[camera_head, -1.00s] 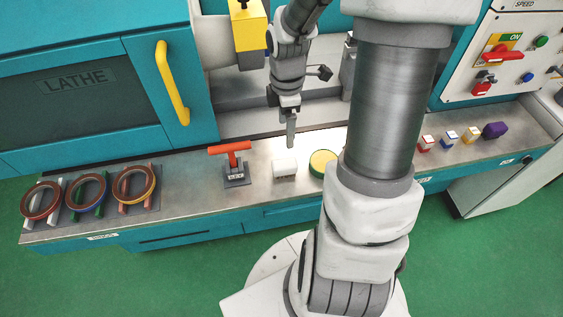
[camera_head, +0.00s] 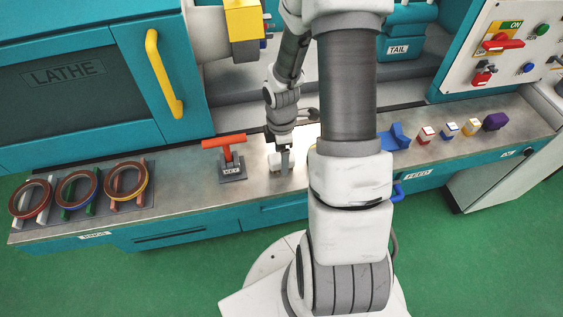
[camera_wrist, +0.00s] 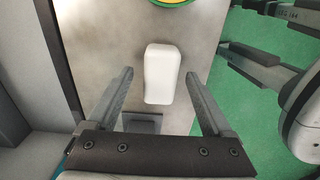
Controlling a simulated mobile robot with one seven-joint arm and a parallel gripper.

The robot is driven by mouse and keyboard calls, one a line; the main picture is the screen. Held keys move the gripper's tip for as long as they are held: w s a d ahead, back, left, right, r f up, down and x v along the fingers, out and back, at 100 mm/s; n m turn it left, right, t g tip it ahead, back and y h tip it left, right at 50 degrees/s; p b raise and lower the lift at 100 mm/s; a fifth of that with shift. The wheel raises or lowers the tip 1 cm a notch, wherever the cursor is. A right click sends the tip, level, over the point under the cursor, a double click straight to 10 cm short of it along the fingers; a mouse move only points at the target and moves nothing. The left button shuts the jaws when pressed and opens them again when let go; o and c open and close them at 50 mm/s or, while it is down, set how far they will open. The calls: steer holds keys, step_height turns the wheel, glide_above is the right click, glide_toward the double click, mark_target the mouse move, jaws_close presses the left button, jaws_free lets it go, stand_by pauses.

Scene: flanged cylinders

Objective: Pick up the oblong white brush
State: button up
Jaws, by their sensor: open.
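The oblong white brush (camera_wrist: 162,73) lies on the metal bench top. In the wrist view it is upright in the picture, between my two fingers and apart from both. My gripper (camera_wrist: 160,76) is open and empty, with one finger on each side of the brush. In the head view my gripper (camera_head: 281,164) is down at the brush (camera_head: 274,161), and a finger hides part of it. Whether the fingertips reach down to its height I cannot tell.
A red-handled stand (camera_head: 232,172) is left of the brush. Several rings (camera_head: 76,188) lie on racks farther left. A yellow-green disc (camera_wrist: 172,3) lies near the brush's far end. Small blocks (camera_head: 448,130) and a blue piece (camera_head: 398,136) are to the right.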

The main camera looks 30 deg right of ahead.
steer(key=shift+f, duration=0.55)
jaws_close()
steer(key=shift+r, duration=0.1)
